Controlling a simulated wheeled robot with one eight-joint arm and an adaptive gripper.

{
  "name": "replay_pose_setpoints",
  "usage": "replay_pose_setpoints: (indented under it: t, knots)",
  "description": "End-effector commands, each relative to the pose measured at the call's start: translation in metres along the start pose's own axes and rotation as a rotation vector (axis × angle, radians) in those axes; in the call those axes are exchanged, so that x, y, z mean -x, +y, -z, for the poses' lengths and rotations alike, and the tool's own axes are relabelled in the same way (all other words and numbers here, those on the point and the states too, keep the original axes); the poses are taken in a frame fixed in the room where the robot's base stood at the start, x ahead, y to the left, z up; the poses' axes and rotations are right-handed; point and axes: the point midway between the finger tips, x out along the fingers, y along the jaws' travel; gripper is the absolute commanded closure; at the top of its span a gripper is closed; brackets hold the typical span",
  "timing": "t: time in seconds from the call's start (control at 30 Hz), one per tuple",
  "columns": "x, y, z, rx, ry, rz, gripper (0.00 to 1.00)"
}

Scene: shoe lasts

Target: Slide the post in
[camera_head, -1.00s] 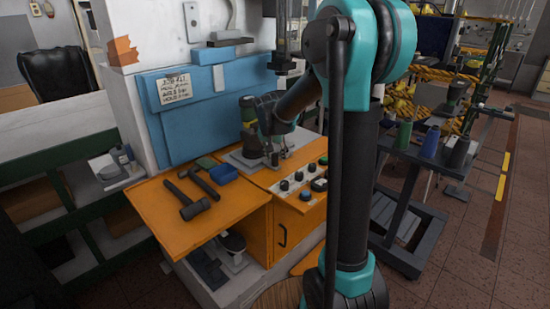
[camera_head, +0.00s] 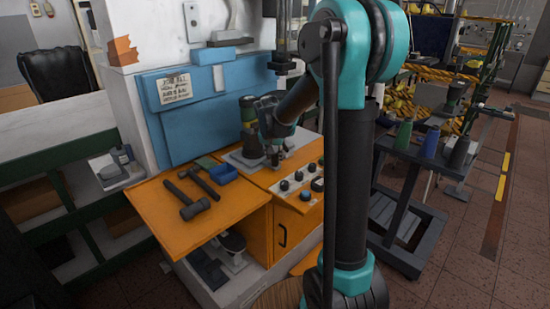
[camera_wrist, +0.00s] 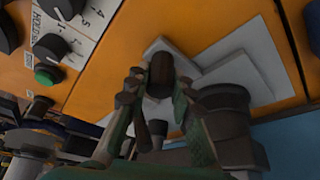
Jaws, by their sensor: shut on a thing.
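My gripper (camera_wrist: 158,100) is shut on a dark brown post (camera_wrist: 161,72), which shows between the two fingertips in the wrist view. The post's end points at a light grey stepped plate (camera_wrist: 245,68) on the orange worktop. I cannot tell whether the post touches the plate or has entered any opening, as the fingers hide part of it. In the head view my gripper (camera_head: 273,155) is low over the plate (camera_head: 240,160), just right of a dark upright cylinder (camera_head: 250,143). The post itself is not clear there.
The dark cylinder (camera_wrist: 232,120) stands close beside my right-hand finger in the wrist view. A control panel with knobs (camera_head: 298,180) lies right of the plate. A blue panel (camera_head: 185,105) rises behind.

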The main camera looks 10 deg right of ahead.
Motion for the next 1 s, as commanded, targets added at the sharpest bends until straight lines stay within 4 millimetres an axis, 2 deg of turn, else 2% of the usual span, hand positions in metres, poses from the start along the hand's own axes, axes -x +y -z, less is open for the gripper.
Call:
replay_pose_setpoints:
  t: [0.2,0.37,1.0]
  knots:
    - [-0.001,0.001,0.002,-0.001,0.000,0.000,1.00]
    - [-0.005,0.008,0.013,-0.002,0.000,-0.001,1.00]
    - [-0.050,0.076,0.120,-0.004,0.001,-0.002,1.00]
